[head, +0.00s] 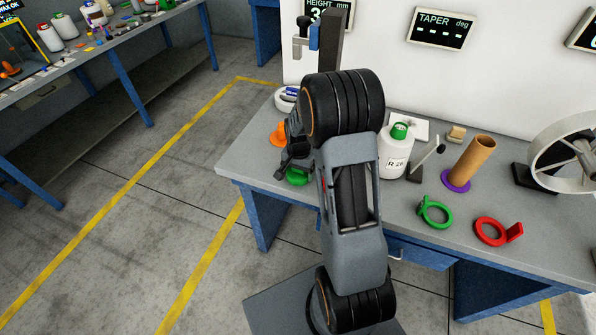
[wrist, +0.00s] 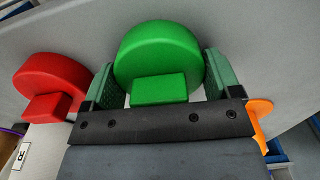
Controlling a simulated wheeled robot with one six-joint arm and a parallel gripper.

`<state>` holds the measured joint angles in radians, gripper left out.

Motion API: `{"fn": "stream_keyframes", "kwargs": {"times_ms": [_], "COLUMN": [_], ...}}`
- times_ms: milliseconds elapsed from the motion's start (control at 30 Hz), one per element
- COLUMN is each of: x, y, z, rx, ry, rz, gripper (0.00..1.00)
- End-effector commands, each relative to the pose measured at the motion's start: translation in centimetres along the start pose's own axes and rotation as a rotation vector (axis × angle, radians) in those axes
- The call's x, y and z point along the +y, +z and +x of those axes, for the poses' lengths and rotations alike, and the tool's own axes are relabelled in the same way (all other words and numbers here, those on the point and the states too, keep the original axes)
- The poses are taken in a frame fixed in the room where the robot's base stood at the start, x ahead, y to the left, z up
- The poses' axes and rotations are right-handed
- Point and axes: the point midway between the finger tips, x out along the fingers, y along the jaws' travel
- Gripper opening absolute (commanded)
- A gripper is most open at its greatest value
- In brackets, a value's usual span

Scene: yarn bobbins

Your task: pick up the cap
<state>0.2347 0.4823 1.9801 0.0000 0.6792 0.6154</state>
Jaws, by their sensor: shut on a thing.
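My gripper (wrist: 158,72) is shut on a green cap (wrist: 158,52), a round disc with a small square block on its near side. One finger is on each side of the disc. In the head view my gripper (head: 292,158) is partly hidden behind my arm, and the green cap (head: 298,177) shows just below it near the table's front left edge. I cannot tell whether the cap touches the table. A red cap-like disc with a block (wrist: 50,88) is left of the green cap in the wrist view.
An orange piece (head: 278,134) stands near my gripper. A white bottle with a green top (head: 394,160), a cardboard tube on a purple ring (head: 474,158), a green ring (head: 435,212) and a red ring (head: 491,232) stand to the right.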

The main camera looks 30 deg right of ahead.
Motion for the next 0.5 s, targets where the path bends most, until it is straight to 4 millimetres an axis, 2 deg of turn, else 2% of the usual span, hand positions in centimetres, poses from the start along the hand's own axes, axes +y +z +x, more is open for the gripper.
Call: {"fn": "stream_keyframes", "kwargs": {"times_ms": [333,500], "x": [0.0,-0.1], "y": [0.0,-0.1], "z": [-0.4,-2.2], "rx": [0.001,0.003], "ry": [-0.001,-0.002], "rz": [0.0,0.0], "gripper": [0.61,0.61]}}
